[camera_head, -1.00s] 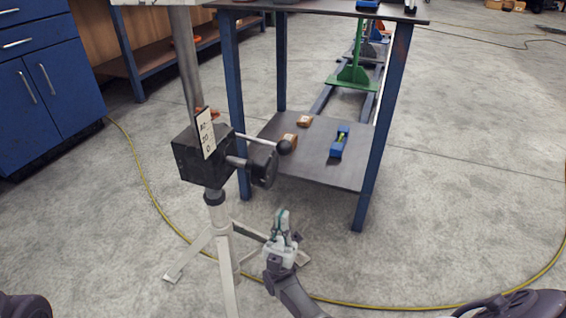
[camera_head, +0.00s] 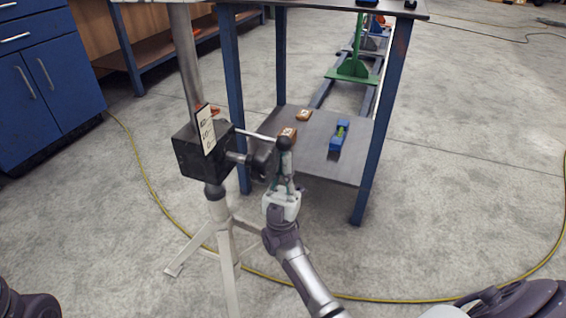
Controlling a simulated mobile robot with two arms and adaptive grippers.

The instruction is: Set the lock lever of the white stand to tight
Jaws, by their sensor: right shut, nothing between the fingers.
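The white stand (camera_head: 223,245) stands left of centre on tripod legs, with a black box head (camera_head: 187,152) around its pole. The lock lever (camera_head: 255,136) is a thin metal rod that sticks out to the right from the head and ends in a black ball knob (camera_head: 284,143). A dark round handle shows below the rod, partly hidden. My right gripper (camera_head: 286,164) points up just below the ball knob, shut and empty; its tips look at or against the knob, and I cannot tell whether they touch. My left gripper is not in view.
A blue-legged workbench (camera_head: 376,150) stands close behind the lever. Its lower shelf (camera_head: 312,160) holds small wooden blocks and a blue tool (camera_head: 339,138). A yellow cable (camera_head: 400,300) crosses the floor.

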